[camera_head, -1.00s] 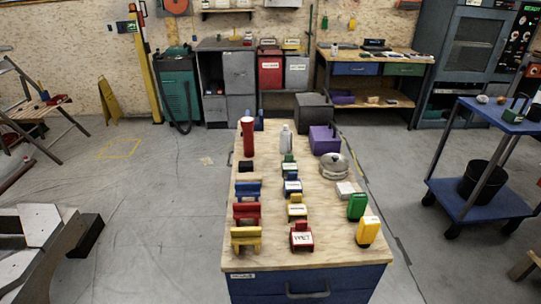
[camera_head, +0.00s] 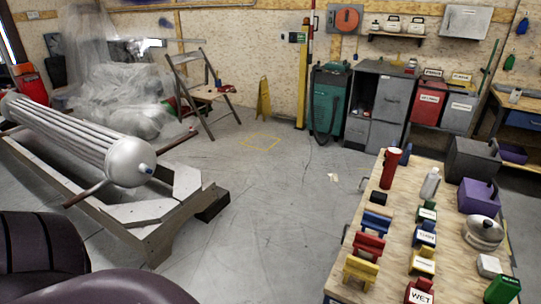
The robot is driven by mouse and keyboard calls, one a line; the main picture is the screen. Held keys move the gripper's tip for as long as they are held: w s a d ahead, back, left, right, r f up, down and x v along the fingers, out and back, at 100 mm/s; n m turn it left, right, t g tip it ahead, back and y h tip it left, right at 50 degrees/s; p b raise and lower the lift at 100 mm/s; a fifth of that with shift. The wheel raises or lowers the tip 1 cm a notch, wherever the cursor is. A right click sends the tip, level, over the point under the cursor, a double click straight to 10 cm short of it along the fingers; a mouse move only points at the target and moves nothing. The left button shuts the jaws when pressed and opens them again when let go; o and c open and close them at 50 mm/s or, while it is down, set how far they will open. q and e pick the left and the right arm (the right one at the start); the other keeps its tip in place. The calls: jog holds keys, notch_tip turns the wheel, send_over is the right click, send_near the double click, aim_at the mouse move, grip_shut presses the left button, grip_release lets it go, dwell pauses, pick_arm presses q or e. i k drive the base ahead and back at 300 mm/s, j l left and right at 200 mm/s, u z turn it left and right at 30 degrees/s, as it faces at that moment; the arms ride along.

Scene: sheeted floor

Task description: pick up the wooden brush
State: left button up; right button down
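I cannot make out a wooden brush in the camera_head view. A folding wooden step or chair (camera_head: 207,94) stands at the back, with small red and blue items (camera_head: 224,88) on it, too small to identify. The wooden-topped workbench (camera_head: 398,236) at the right holds several coloured items, and none is clearly a brush. Neither of my grippers is in view.
A large ribbed cylinder (camera_head: 75,137) rests on a low frame at the left. Dark rounded shapes (camera_head: 40,250) fill the lower left corner; I cannot tell what they are. Grey floor (camera_head: 265,215) lies clear between frame and workbench. Cabinets (camera_head: 376,105) line the back wall.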

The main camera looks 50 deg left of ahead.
aim_at(378, 213)
jog(key=u, duration=2.3)
jog(key=z, duration=1.65)
jog(key=i+j, duration=0.15)
jog(key=j, duration=0.2)
jog(key=i+j+z, duration=0.1)
jog(key=j, duration=0.3)
jog(key=i+j, duration=0.1)
jog(key=j, duration=0.25)
jog(key=i+j+z, duration=0.15)
jog(key=j, duration=0.25)
jog(key=i+j, duration=0.1)
jog(key=j, duration=0.25)
